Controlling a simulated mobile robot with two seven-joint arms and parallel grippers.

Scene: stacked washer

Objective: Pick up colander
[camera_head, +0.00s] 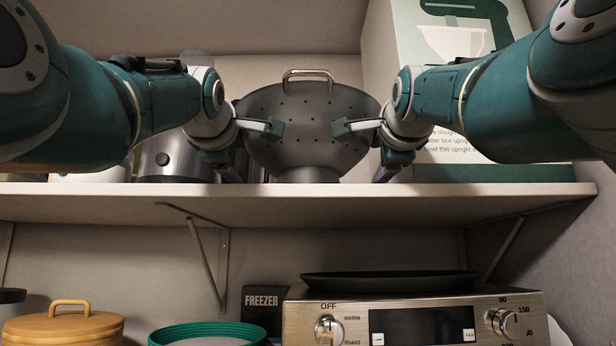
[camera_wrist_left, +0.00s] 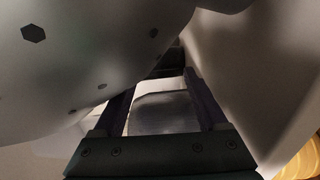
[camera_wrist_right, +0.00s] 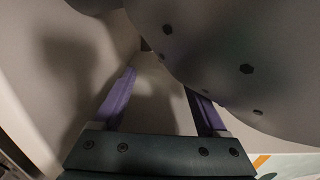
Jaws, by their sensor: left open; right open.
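The grey colander (camera_head: 308,125) stands on the shelf with its small round holes facing me, a metal handle (camera_head: 308,75) at its top and its base on the shelf board. My left gripper (camera_head: 232,172) is open at the colander's left side, and my right gripper (camera_head: 384,172) is open at its right side. The colander's curved wall fills the upper left of the left wrist view (camera_wrist_left: 75,60) and the upper right of the right wrist view (camera_wrist_right: 240,50). Neither gripper holds it. Whether the fingers touch it is not clear.
The shelf (camera_head: 310,207) runs across the view. A metal appliance (camera_head: 172,163) is at left, partly behind my left arm; a large box (camera_head: 455,165) stands at right, close to my right arm. Below are an oven-like appliance (camera_head: 420,318), a black pan (camera_head: 390,283), an orange pot (camera_head: 70,325) and a green bowl (camera_head: 208,333).

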